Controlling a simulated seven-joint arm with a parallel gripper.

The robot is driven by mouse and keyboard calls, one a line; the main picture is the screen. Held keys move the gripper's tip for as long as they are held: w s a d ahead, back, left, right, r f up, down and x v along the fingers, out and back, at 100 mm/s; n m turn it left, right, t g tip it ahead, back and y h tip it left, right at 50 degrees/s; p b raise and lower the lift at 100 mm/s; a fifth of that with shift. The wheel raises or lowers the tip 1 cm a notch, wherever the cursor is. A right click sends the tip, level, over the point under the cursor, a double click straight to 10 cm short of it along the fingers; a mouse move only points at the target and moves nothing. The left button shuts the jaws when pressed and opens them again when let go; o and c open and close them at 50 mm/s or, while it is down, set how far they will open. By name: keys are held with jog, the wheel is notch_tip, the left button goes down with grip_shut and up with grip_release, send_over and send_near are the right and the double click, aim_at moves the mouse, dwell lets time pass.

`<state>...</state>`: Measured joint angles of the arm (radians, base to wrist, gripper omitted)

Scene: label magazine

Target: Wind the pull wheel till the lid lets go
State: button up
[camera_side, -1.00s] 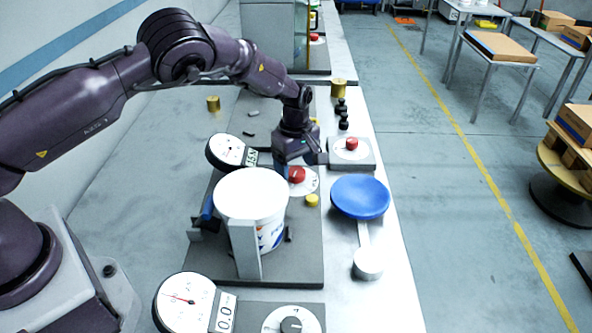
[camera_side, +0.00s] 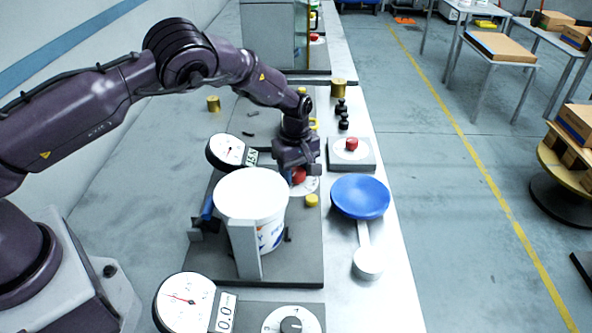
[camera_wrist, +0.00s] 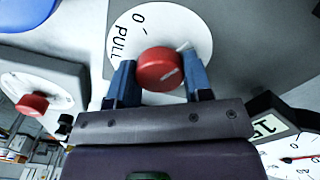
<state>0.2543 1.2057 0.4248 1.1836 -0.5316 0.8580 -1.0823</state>
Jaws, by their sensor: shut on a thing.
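The pull wheel is a red knob (camera_side: 299,175) on a white dial plate marked PULL; in the wrist view the knob (camera_wrist: 160,68) sits between two blue fingers. My gripper (camera_wrist: 160,80) is shut on it, with a finger on either side. In the side view my gripper (camera_side: 292,172) partly hides the knob and dial. The white lid (camera_side: 250,194) sits on the white tub (camera_side: 271,234), which stands on a dark base plate beside the wheel. No gap shows between lid and tub. A round gauge (camera_side: 225,151) with a small readout stands behind the tub.
A blue dish (camera_side: 360,197) stands right of the tub. Another red knob (camera_side: 351,144) is on a grey box at the back right. A second gauge (camera_side: 184,302) and a grey knob (camera_side: 291,325) are in front. Small black weights (camera_side: 342,115) stand further back.

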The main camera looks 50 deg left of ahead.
aim_at(296, 171)
jog(key=m, duration=0.3)
jog(key=shift+m, duration=0.3)
jog(key=o, duration=0.9)
jog(key=shift+r, duration=0.1)
notch_tip(296, 171, up, 13)
jog(key=shift+f, duration=0.1)
